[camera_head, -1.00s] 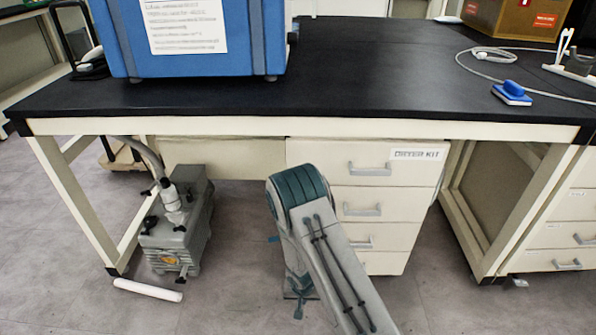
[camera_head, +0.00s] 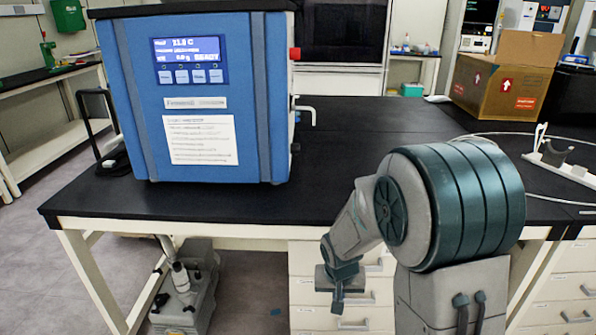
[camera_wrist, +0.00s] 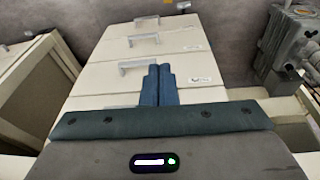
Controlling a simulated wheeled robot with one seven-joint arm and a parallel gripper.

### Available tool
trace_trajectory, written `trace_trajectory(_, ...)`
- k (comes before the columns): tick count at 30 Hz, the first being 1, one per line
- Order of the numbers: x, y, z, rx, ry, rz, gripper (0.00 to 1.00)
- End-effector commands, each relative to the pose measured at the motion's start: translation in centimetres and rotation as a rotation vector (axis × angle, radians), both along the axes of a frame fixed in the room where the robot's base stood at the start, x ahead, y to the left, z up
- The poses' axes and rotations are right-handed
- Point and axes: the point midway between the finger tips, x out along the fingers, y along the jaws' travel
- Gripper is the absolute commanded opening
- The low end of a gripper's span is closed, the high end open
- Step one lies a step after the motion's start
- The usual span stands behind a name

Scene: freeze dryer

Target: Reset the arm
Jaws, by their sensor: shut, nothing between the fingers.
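My gripper (camera_head: 338,304) hangs at the end of my bent arm, in front of the drawers below the bench in the head view. Its fingers point down. In the wrist view its two blue fingers (camera_wrist: 159,70) lie together, shut, with nothing between them. Behind them shows the cream drawer unit (camera_wrist: 100,75) with its grey handles. My large teal-banded arm joint stands at the right of the head view and hides part of the bench's front edge.
The black bench top (camera_head: 345,140) carries a blue freeze dryer (camera_head: 195,110) with a lit screen. A cardboard box (camera_head: 505,85) stands at the back right, a white stand (camera_head: 562,165) at the right. A grey pump (camera_head: 187,290) sits under the bench; it also shows in the wrist view (camera_wrist: 288,45).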

Motion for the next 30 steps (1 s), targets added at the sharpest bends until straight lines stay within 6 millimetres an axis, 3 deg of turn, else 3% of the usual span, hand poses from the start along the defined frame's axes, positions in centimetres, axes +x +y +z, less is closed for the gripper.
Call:
trace_trajectory(1, -0.8, -0.6, 4.3, 0.003, -0.01, -0.004, 0.0)
trace_trajectory(3, -2.1, -1.3, 7.9, 0.006, -0.012, -0.002, 0.0)
trace_trajectory(9, -6.5, -3.1, 17.5, 0.015, -0.016, 0.01, 0.0)
trace_trajectory(15, -11.5, -4.4, 25.9, 0.029, -0.021, 0.029, 0.0)
trace_trajectory(21, -16.1, -4.9, 31.5, 0.039, -0.026, 0.057, 0.0)
trace_trajectory(25, -17.8, -5.1, 33.1, 0.045, -0.027, 0.068, 0.0)
trace_trajectory(30, -18.6, -5.1, 33.5, 0.045, -0.025, 0.076, 0.0)
